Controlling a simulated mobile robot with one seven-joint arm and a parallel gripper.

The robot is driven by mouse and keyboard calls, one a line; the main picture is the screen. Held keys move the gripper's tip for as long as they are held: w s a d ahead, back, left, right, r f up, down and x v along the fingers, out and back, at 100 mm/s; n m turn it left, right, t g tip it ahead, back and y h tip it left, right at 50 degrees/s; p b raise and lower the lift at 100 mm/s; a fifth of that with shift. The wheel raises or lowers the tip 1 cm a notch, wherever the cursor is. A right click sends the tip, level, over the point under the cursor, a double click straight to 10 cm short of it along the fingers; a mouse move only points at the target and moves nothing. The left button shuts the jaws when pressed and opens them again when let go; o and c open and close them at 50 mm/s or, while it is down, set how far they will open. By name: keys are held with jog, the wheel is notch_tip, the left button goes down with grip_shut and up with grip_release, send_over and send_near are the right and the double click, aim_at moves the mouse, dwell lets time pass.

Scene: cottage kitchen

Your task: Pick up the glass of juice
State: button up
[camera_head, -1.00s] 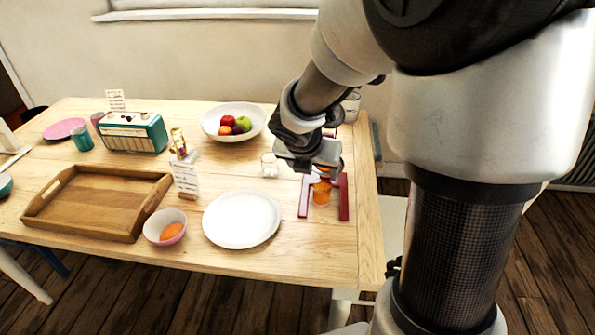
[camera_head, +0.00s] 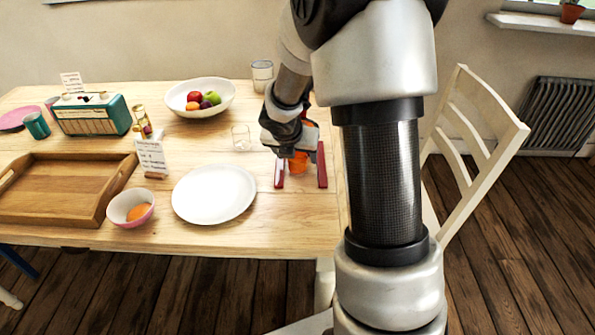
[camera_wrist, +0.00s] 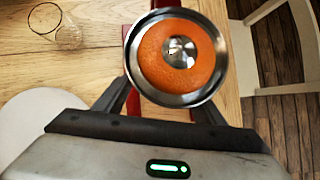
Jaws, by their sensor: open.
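The glass of juice (camera_head: 299,164) stands upright near the right end of the wooden table. Its orange lower part shows below my gripper (camera_head: 293,148), which hides its upper part in the head view.
Red strips (camera_head: 322,165) lie around the glass. A clear glass (camera_head: 241,138) stands to its left, with a white plate (camera_head: 214,195) nearer. A fruit bowl (camera_head: 200,98) and a jar (camera_head: 262,76) stand behind. A white chair (camera_head: 487,140) stands right of the table.

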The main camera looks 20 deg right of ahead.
jog(key=shift+w+d+f, duration=0.15)
jog(key=shift+f, duration=0.1)
grip_shut()
jog(key=shift+r, duration=0.2)
dwell(0.3)
jog(key=shift+s+a+r+p, duration=0.4)
jog(key=shift+s+a+r, duration=0.1)
jog(key=shift+r, duration=0.1)
jog(key=s+a+r+p, duration=0.3)
jog(key=s+a+r, duration=0.3)
jog(key=s, duration=0.4)
jog(key=shift+s+a+r, duration=0.2)
jog(key=shift+s+a, duration=0.05)
jog(key=shift+a, duration=0.15)
dwell(0.6)
